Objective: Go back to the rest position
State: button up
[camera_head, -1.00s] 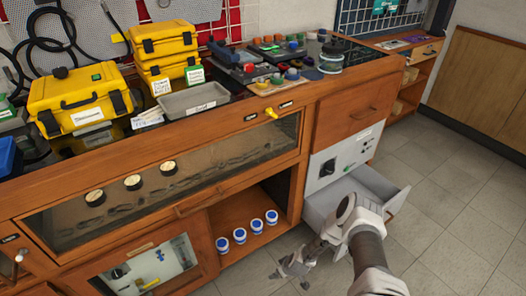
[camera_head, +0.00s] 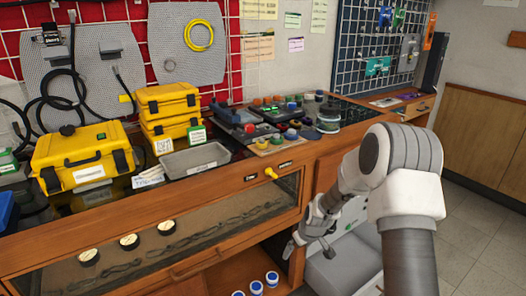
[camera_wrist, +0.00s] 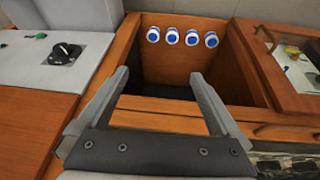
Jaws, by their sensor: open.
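My gripper (camera_head: 308,250) is in front of the bench, beside the white drawer unit and to the right of the open shelf compartment. In the wrist view, my gripper (camera_wrist: 160,76) has its two fingers spread wide with nothing between them. Beyond the fingertips is the open wooden compartment (camera_wrist: 178,70) holding several blue-and-white jars (camera_wrist: 172,36). My arm hides much of the drawer unit in the head view.
A white panel with a black knob (camera_wrist: 66,50) is left in the wrist view. Yellow cases (camera_head: 85,160), a grey tray (camera_head: 195,160) and regulator parts (camera_head: 270,128) crowd the benchtop. Floor at right is clear.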

jog(key=s+d+r+m+h, duration=0.1)
jog(key=s+r, duration=0.5)
jog(key=r, duration=0.6)
jog(key=s+d+r+m, duration=0.1)
jog(key=s+r, duration=0.5)
jog(key=r, duration=0.6)
jog(key=s+r+m+t, duration=0.15)
jog(key=s+r, duration=0.25)
jog(key=s, duration=0.7)
jog(key=s+r+m, duration=0.3)
jog(key=s+r, duration=0.1)
jog(key=s, duration=0.7)
notch_tip(320, 180, up, 22)
jog(key=p, duration=2.2)
jog(key=shift+w+d+r+h, duration=0.25)
jog(key=shift+w+d+h, duration=0.05)
jog(key=shift+w+d, duration=0.1)
